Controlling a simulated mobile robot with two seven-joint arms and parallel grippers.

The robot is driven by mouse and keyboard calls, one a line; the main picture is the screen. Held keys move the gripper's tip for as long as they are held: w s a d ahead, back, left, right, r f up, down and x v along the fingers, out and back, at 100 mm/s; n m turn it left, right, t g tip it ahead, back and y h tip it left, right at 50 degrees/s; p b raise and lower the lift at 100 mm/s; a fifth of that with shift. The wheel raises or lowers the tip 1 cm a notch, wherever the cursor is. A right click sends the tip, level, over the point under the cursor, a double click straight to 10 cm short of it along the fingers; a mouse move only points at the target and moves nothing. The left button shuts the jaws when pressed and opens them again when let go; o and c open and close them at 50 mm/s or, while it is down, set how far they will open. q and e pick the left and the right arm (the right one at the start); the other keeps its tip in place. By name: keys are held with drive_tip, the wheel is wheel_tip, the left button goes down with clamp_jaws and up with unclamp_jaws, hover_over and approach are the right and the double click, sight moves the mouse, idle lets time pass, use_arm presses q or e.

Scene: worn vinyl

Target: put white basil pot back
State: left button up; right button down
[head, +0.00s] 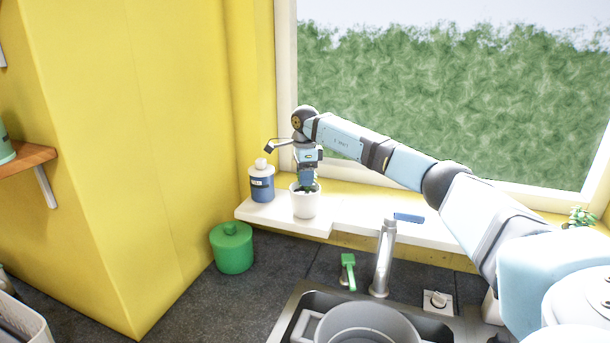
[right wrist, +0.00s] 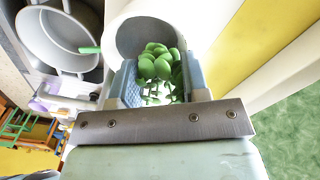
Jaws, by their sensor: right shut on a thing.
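The white basil pot (head: 305,205) is upright at the white window sill, near its left end, below my right gripper (head: 308,184). In the head view I cannot tell whether its base rests on the sill. The right wrist view shows the pot's pale rim (right wrist: 118,18) and the green basil leaves (right wrist: 160,62) between the fingers of my right gripper (right wrist: 158,80). That gripper is shut on the basil pot, pointing down from above. The leaves are mostly hidden in the head view. My left gripper is not in view.
A blue bottle with a white top (head: 262,184) stands just left of the pot on the sill (head: 350,222). A green lidded jar (head: 232,248) is on the dark counter below. A tap (head: 384,258) and a sink with a grey pot (head: 365,325) are in front. A blue item (head: 408,218) lies right.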

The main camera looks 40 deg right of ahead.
drive_tip(key=c, duration=0.6)
unclamp_jaws()
wheel_tip(320, 180, up, 12)
drive_tip(key=b, duration=0.2)
drive_tip(key=shift+s, duration=0.1)
